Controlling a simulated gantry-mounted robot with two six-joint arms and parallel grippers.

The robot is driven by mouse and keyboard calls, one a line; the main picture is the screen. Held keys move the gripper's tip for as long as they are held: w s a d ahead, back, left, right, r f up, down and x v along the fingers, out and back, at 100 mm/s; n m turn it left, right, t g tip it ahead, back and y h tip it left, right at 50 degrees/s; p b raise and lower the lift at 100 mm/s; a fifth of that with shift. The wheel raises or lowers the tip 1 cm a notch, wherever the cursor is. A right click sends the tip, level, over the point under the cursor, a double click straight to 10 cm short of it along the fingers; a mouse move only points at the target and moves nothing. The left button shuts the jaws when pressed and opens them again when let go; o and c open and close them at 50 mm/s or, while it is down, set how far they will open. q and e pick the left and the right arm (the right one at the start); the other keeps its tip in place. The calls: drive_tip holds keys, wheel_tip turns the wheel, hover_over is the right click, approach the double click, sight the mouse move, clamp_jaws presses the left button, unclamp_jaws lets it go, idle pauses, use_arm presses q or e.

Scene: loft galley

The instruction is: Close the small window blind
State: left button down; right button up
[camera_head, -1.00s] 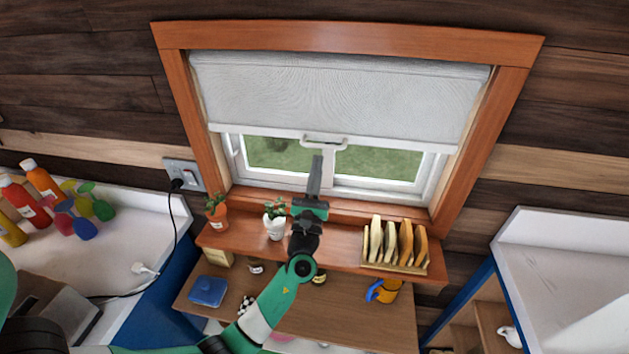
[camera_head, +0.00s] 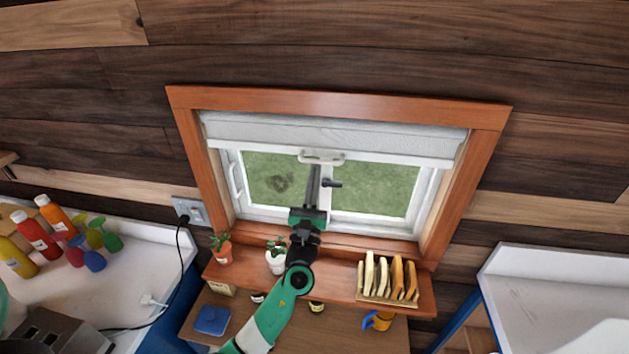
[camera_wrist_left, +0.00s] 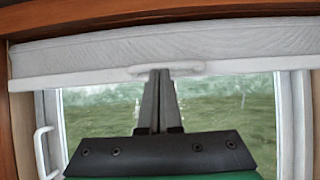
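The small window blind (camera_head: 330,135) is a pale grey fabric shade. It covers only the top strip of the window, and glass shows below it. It also spans the top of the left wrist view (camera_wrist_left: 230,42). Its white handle (camera_head: 321,157) sits at the middle of its bottom bar; it shows in the left wrist view too (camera_wrist_left: 190,70). My left gripper (camera_head: 312,170) points up in front of the glass. Its dark fingers (camera_wrist_left: 160,75) are together, with their tips at the handle's underside. I see nothing clamped between them. My right gripper is out of view.
Below the window, a wooden shelf holds potted plants (camera_head: 276,258) and a rack of bread slices (camera_head: 388,280). A dark window latch (camera_head: 332,184) is right of my fingers. Bottles (camera_head: 35,235) stand on the left counter; a white-topped cabinet (camera_head: 550,290) is at right.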

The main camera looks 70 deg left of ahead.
use_arm(q)
wheel_tip(320, 180, up, 3)
drive_tip(key=shift+r+p, duration=0.15)
drive_tip(key=shift+p, duration=0.5)
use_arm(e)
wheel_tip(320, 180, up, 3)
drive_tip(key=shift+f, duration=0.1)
use_arm(q)
drive_tip(key=a+f+b+v, duration=0.1)
drive_tip(key=b+v, duration=0.4)
drive_tip(key=v, duration=0.8)
drive_tip(key=shift+w+a+f+b, duration=0.2)
drive_tip(key=shift+w+f+b, duration=0.2)
drive_tip(key=shift+f, duration=0.3)
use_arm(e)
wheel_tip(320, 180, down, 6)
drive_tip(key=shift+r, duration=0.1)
use_arm(q)
drive_tip(key=shift+w, duration=0.1)
